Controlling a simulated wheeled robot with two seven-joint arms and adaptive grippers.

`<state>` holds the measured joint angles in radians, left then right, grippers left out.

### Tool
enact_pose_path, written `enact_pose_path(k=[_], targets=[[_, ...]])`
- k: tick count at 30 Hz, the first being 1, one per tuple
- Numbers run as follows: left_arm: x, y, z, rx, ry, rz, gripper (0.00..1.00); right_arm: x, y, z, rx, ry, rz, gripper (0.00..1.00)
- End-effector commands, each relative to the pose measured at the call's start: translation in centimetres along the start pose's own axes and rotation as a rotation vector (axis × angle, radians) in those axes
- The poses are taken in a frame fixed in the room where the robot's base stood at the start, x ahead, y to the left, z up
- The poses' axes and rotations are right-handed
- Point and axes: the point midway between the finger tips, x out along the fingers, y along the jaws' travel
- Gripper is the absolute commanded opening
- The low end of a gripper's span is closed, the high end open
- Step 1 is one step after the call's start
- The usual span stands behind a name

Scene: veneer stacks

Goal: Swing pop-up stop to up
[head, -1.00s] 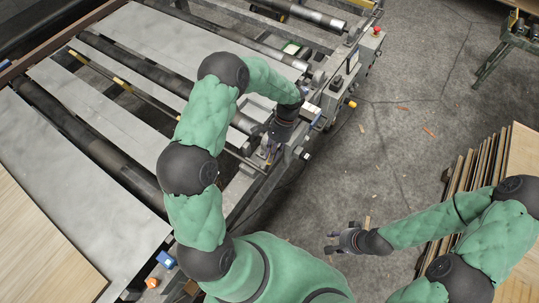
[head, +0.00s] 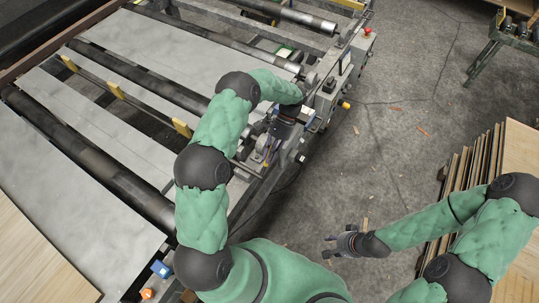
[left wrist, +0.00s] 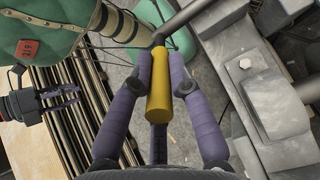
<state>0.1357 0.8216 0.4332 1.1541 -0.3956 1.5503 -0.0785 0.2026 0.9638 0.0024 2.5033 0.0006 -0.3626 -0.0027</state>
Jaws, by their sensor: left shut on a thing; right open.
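The pop-up stop is a thin bar across the roller table with yellow tabs (head: 181,128) that stand up from it in the head view. In the left wrist view a yellow handle grip (left wrist: 168,100) sits on the end of a dark lever rod (left wrist: 186,18). My left gripper (left wrist: 161,70) is shut on this yellow grip, one finger on each side. In the head view my left gripper (head: 266,150) is at the table's right side, and the grip is mostly hidden there. My right gripper (head: 330,246) is open and empty above the floor.
Grey sheets (head: 90,125) lie across dark rollers (head: 95,160). A control box with a red button (head: 367,31) stands beyond my left gripper. Stacked boards (head: 470,165) stand at the right. The concrete floor (head: 385,140) between is mostly clear.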

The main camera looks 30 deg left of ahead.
Motion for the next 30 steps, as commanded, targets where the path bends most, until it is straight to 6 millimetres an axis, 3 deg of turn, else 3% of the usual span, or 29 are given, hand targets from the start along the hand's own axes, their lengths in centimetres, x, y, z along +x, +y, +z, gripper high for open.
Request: enact_pose_path(k=[4, 5, 6, 7, 20, 30], targets=[[-0.1, 0.0, -0.2, 0.0, 0.01, -0.002, 0.0, 0.0, 0.0, 0.0, 0.0, 0.0, 0.0, 0.43], [-0.1, 0.0, -0.2, 0.0, 0.01, -0.002, 0.28, 0.0, 0.0, 0.0, 0.0, 0.0, 0.0, 0.43], [-0.1, 0.0, -0.2, 0.0, 0.01, -0.002, 0.39, 0.0, 0.0, 0.0, 0.0, 0.0, 0.0, 0.43], [-0.1, 0.0, -0.2, 0.0, 0.01, -0.002, 0.43, 0.0, 0.0, 0.0, 0.0, 0.0, 0.0, 0.43], [-0.7, 0.0, -0.1, -0.001, 0.006, -0.001, 0.43, 0.0, 0.0, 0.0, 0.0, 0.0, 0.0, 0.43], [-6.6, 0.0, -0.2, -0.001, 0.008, -0.003, 0.43, 0.0, 0.0, 0.0, 0.0, 0.0, 0.0, 0.43]])
